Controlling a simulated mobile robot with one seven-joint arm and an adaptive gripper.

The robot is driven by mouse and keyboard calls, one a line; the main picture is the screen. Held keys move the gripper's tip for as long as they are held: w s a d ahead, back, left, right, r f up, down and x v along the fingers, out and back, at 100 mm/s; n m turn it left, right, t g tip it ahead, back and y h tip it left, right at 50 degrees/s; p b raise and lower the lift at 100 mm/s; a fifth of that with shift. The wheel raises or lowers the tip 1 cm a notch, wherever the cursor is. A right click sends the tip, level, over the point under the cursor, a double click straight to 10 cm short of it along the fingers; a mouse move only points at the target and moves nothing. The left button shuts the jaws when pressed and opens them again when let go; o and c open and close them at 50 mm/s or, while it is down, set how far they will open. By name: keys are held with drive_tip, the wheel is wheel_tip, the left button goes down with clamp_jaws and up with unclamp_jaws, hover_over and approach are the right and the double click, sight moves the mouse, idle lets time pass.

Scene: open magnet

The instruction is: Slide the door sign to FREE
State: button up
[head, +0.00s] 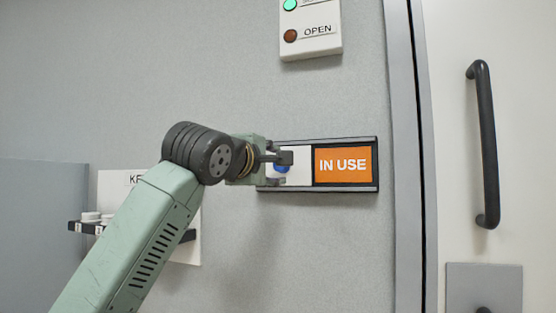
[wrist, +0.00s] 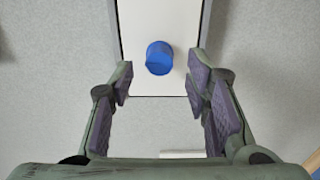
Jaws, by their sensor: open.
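The door sign (head: 318,188) is a dark-framed slider sign on the grey wall, left of the door. Its right half shows an orange IN USE panel (head: 343,165). A white sliding cover (head: 300,177) fills the left half; it also shows in the wrist view (wrist: 140,65). A blue knob (head: 281,168) stands out from the cover, and it shows in the wrist view (wrist: 159,58). My gripper (wrist: 163,85) is open, one finger on each side of the knob's line, with the knob ahead of the fingertips in the picture. I see no finger touching it. My gripper partly hides the sign's left end in the head view.
A white panel with green and red lamps marked OPEN (head: 311,25) is above the sign. The door (head: 450,200) with a black handle (head: 485,145) is at right. A key board (head: 112,185) with a dark rail is at left, behind my arm.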

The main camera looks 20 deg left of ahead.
drive_tip(key=w, duration=0.3)
drive_tip(key=shift+w+p, duration=0.2)
drive_tip(key=shift+p, duration=0.1)
clamp_jaws()
idle(0.3)
idle(0.4)
